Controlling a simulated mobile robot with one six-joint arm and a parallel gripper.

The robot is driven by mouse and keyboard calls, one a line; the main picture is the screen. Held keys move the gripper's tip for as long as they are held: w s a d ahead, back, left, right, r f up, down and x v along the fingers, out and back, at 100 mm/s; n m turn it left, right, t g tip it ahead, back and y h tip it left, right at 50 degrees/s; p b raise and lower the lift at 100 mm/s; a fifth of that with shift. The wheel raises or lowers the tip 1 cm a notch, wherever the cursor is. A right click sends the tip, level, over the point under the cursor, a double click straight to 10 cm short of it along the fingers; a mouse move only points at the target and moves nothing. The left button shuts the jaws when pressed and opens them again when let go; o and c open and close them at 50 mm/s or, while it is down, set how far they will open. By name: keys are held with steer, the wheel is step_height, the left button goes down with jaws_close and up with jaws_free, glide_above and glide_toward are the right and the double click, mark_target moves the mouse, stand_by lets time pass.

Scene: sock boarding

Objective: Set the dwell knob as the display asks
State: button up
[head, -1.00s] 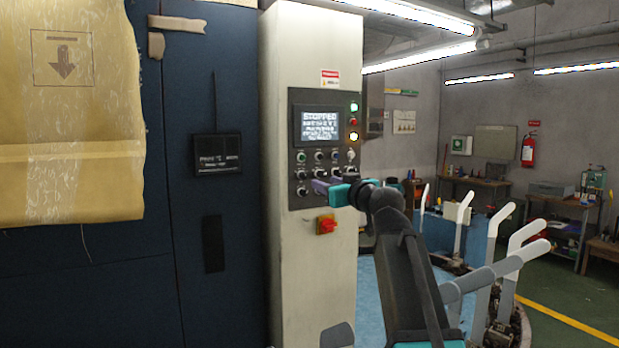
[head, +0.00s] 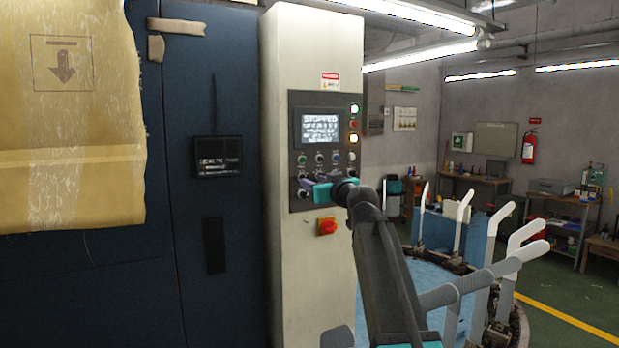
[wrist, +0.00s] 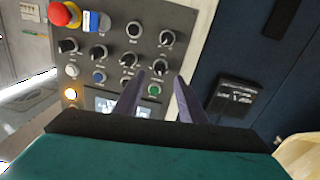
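The control panel's display (head: 320,127) shows "STOPPED" above smaller lines that I cannot read. Below it are rows of buttons and black knobs. The wrist view shows the panel upside down, with the display (wrist: 105,103) partly hidden behind my gripper. My gripper (wrist: 158,75) is open, its two purple fingers apart and pointing at the panel. One black knob (wrist: 159,67) shows between the fingertips; I cannot tell whether they touch it. Another black knob (wrist: 128,60) is just left of the fingers. The labels are too small to tell which is the dwell knob. My gripper (head: 307,184) covers some lower controls in the head view.
A red emergency button (wrist: 64,14) and a blue switch (wrist: 96,22) are on the same panel. A red and yellow switch (head: 327,227) is below it. A dark blue door with a small black display (head: 217,156) stands left. The carousel with white-tipped arms (head: 528,232) is right.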

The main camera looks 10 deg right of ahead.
steer(key=shift+p+x, duration=0.7)
steer(key=shift+x, duration=2.05)
steer(key=shift+c, duration=0.3)
